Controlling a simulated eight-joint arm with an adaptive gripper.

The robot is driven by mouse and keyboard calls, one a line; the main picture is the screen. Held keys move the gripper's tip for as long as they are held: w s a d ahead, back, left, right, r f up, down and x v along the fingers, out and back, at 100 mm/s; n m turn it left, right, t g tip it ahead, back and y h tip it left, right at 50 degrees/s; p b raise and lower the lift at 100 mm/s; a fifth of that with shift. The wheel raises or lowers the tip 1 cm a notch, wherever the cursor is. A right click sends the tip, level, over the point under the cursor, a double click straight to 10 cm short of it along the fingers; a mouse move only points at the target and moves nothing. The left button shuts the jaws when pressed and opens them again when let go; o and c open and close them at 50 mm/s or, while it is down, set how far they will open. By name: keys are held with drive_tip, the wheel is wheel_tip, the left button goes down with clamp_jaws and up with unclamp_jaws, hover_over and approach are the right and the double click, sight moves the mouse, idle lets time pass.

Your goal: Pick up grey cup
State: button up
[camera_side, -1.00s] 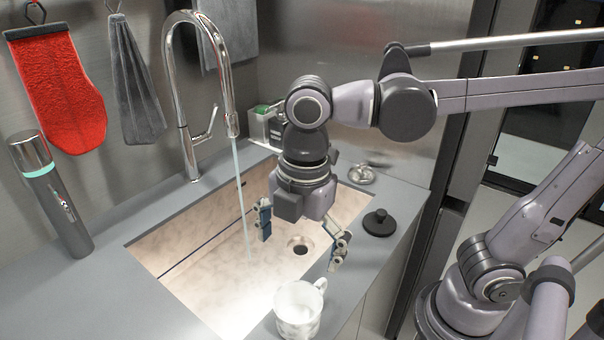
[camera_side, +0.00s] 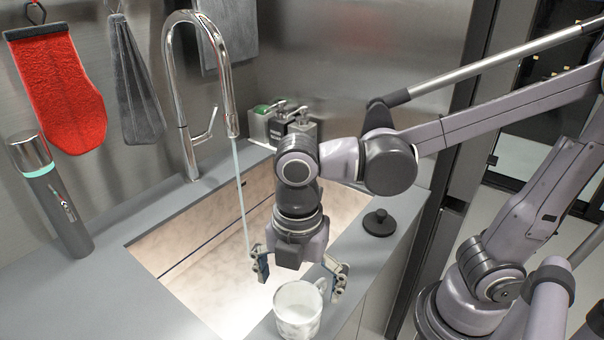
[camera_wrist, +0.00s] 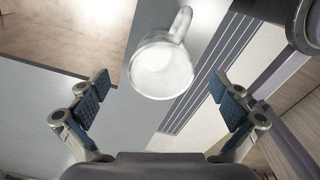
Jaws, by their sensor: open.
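A pale grey-white cup (camera_side: 298,310) stands upright on the counter at the front edge of the sink, its handle toward the back right in the side view. In the wrist view the cup (camera_wrist: 161,68) shows from above, with its handle at the upper right. It lies ahead of my gripper and between the lines of the two fingers. My gripper (camera_side: 299,276) is open and empty, a little behind and above the cup in the side view. Both blue-padded fingers of my gripper (camera_wrist: 162,97) show in the wrist view, and neither visibly touches the cup.
The sink basin (camera_side: 205,265) is left of my gripper, under a tall chrome faucet (camera_side: 172,100) with water running. A black round stopper (camera_side: 379,222) sits on the counter to the right. Soap dispensers (camera_side: 280,122) stand behind. A grey bottle (camera_side: 52,190) stands at left.

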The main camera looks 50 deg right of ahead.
sight(299, 318)
drive_tip(key=shift+s+a+f, duration=0.1)
drive_tip(key=shift+f, duration=1.85)
drive_tip(key=c, duration=1.5)
